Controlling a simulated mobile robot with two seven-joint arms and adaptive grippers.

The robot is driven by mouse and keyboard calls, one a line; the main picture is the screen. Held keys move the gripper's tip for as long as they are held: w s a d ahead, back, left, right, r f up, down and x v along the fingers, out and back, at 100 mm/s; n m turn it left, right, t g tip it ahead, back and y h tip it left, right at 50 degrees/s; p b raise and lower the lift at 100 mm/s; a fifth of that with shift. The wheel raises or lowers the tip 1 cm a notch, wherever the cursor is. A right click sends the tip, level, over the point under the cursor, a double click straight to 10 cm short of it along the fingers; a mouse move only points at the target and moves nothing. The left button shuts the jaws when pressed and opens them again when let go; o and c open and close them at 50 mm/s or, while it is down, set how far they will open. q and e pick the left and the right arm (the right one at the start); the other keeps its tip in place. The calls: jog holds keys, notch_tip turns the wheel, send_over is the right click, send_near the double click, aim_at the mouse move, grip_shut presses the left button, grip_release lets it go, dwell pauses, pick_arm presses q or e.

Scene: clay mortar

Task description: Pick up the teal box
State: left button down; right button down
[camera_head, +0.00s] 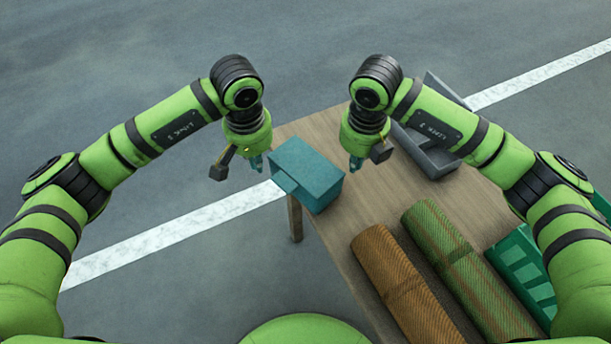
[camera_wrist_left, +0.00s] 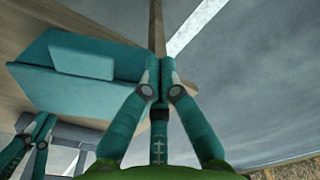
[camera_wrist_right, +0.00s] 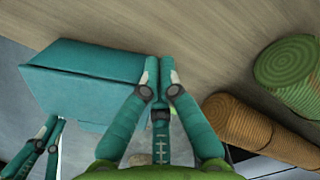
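My right gripper (camera_head: 355,163) is to the right of the box, above the table. Both have their fingertips drawn together with nothing seen between them. In the head view, both appear apart from the box; their exact gap is hard to judge.
On the wooden table (camera_head: 385,200) lie a brown woven roll (camera_head: 402,285), a green woven roll (camera_head: 460,265) and a green crate (camera_head: 525,270). A grey open container (camera_head: 430,155) stands behind my right arm. Floor is open left of the table; a table leg (camera_head: 295,218) stands below the box.

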jog(key=shift+f, duration=0.65)
jog(key=shift+a+r, duration=0.1)
jog(key=shift+a, duration=0.35)
pick_arm(q)
jog(key=shift+d+f, duration=0.55)
jog(key=shift+d, duration=0.2)
pick_arm(e)
jog(key=shift+a, duration=0.3)
